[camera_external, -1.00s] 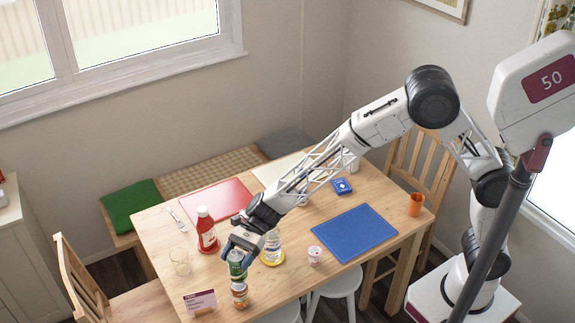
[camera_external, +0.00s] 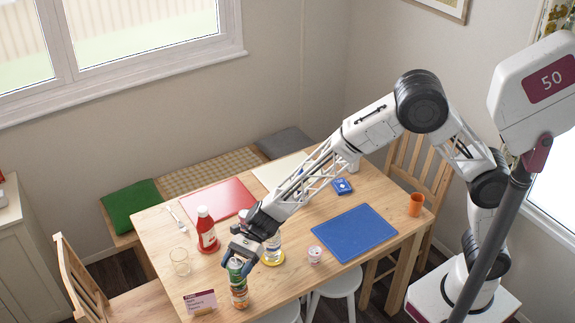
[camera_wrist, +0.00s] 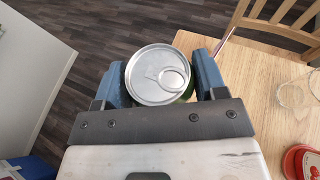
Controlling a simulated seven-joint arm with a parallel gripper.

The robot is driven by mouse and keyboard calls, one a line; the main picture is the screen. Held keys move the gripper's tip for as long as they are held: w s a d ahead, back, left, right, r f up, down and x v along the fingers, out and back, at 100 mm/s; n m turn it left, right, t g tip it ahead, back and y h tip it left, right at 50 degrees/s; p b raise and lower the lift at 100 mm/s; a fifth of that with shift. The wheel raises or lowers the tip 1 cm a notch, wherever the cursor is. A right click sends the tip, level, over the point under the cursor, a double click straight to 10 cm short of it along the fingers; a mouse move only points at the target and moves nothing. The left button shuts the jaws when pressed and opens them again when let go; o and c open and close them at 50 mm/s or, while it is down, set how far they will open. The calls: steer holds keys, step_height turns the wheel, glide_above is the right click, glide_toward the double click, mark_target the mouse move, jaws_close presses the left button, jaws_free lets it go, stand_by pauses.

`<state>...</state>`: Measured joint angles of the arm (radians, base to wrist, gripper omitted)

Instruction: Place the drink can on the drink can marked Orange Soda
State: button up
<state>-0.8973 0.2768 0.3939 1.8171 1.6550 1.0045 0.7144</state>
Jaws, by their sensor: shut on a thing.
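A green drink can (camera_external: 236,267) is held upright in my gripper (camera_external: 240,251), above the left front part of the table. In the wrist view its silver lid (camera_wrist: 158,75) fills the space between the two blue fingers of my gripper (camera_wrist: 161,80), with a little green side showing. An orange drink can (camera_external: 239,294) stands upright on the table directly under the green one. The two cans look in line and touching or nearly so; I cannot tell which. The orange can is hidden in the wrist view, and its lettering is too small to read.
A red ketchup bottle (camera_external: 206,232), a glass (camera_external: 180,262) and a small sign (camera_external: 200,302) stand close to the cans. A yellow-based jar (camera_external: 273,255) is just right of my gripper. A white cup (camera_external: 315,254) and blue mat (camera_external: 354,232) lie further right.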

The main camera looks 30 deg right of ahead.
steer(key=shift+f, duration=0.15)
steer(key=o, duration=1.1)
steer(key=shift+r, duration=0.2)
steer(key=shift+w+d+r, duration=0.2)
steer(key=shift+w+d, duration=0.1)
steer(key=shift+d, duration=0.15)
steer(key=v, duration=1.1)
